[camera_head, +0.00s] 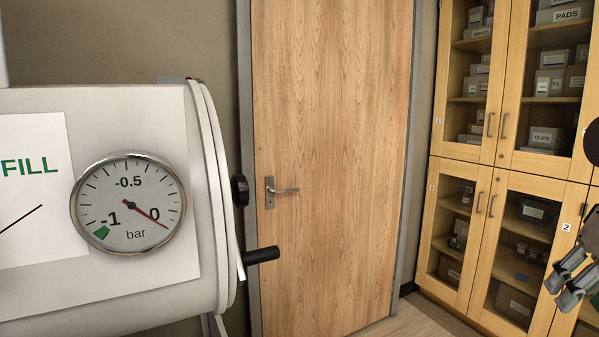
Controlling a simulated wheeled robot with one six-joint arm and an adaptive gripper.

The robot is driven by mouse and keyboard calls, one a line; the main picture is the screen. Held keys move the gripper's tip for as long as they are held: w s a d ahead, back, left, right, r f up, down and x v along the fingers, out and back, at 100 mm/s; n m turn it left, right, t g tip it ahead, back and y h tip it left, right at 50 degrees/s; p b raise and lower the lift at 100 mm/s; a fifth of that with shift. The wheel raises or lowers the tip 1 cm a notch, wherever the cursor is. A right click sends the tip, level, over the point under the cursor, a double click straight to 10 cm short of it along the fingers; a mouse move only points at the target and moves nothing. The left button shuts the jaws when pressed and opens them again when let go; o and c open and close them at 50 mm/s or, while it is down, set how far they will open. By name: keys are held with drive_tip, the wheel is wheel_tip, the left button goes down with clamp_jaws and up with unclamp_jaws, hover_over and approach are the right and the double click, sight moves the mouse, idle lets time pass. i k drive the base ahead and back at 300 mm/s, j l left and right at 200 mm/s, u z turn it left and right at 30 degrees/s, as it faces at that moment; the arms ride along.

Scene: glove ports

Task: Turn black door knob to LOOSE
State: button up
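A black round knob (240,190) sits at the right edge of the white cylindrical chamber's end door (211,190), seen edge-on. Below it a black bar handle (262,255) sticks out to the right from the same end. No LOOSE marking is readable from here, and the knob's face is turned away. My gripper (561,292) is at the far right edge, in front of the cabinet and well apart from the knob. Its two silver fingers look parted with nothing between them.
A round gauge (128,210) on the chamber's front has its red needle near 0 bar. Behind is a closed wooden door (335,120) with a metal lever (285,190). A glass-fronted cabinet (480,170) with boxes stands right. Clear floor (415,318) shows between.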

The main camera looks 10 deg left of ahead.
sight(238, 185)
drive_tip(key=i+l+u, duration=0.4)
drive_tip(key=i+l, duration=0.15)
drive_tip(key=i+l+u, duration=0.35)
drive_tip(key=i+l, duration=0.15)
drive_tip(key=l, duration=0.2)
drive_tip(key=u, duration=1.4)
drive_tip(key=k+l+u, duration=0.1)
drive_tip(key=k, duration=0.2)
drive_tip(key=k+l+u, duration=0.1)
drive_tip(key=k+l, duration=0.1)
drive_tip(key=k, duration=0.05)
